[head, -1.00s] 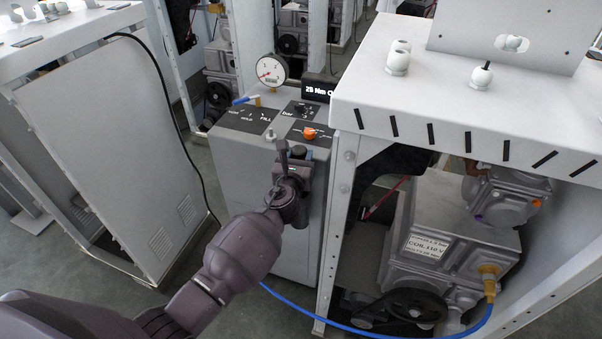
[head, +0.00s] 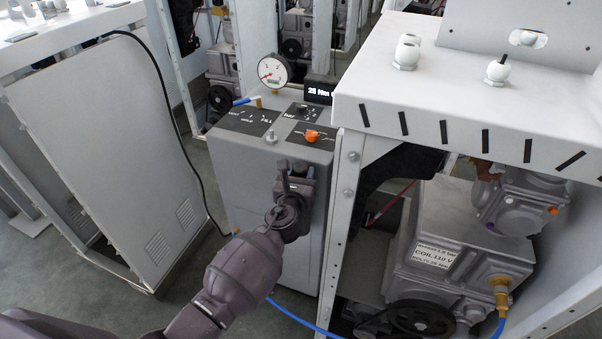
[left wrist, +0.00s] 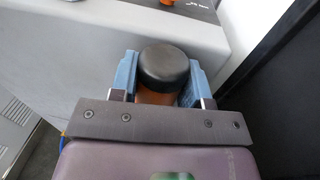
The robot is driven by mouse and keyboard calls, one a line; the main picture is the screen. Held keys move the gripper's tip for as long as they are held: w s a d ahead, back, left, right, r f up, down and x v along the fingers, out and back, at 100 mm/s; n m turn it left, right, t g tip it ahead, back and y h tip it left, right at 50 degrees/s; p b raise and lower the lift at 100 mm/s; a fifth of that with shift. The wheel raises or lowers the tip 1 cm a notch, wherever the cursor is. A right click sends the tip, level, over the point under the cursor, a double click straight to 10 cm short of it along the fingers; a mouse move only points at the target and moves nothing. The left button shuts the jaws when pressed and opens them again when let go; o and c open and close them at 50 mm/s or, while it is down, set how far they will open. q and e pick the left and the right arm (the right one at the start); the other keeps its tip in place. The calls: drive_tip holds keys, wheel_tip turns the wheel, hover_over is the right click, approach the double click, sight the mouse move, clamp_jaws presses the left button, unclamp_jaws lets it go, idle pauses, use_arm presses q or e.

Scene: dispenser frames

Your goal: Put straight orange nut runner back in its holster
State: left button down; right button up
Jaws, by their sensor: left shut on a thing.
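My left gripper (head: 297,172) is in front of the upper front face of the grey control cabinet, below its panel edge. In the left wrist view its blue fingers (left wrist: 160,80) are shut around an orange-brown cylinder with a round black end cap (left wrist: 164,64), which looks like the orange nut runner. The rest of the tool is hidden behind the gripper. In the head view my wrist covers most of it. I cannot make out the holster. My right gripper is not in view.
The control cabinet (head: 250,185) carries a pressure gauge (head: 273,72), an orange knob (head: 311,135) and a display (head: 319,91). A white frame table (head: 470,90) with machinery below stands close on the right. A blue hose (head: 292,314) runs low. A grey panelled frame (head: 95,150) stands left.

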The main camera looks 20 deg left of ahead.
use_arm(q)
drive_tip(key=c, duration=0.6)
unclamp_jaws()
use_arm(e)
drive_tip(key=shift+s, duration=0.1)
use_arm(q)
drive_tip(key=shift+r, duration=0.1)
drive_tip(key=shift+r+p, duration=0.2)
drive_tip(key=shift+p, duration=0.1)
drive_tip(key=s+d+p, duration=0.1)
drive_tip(key=s, duration=1.1)
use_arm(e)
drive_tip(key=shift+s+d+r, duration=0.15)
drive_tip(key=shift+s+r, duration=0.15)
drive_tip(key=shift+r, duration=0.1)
use_arm(q)
drive_tip(key=shift+f, duration=0.2)
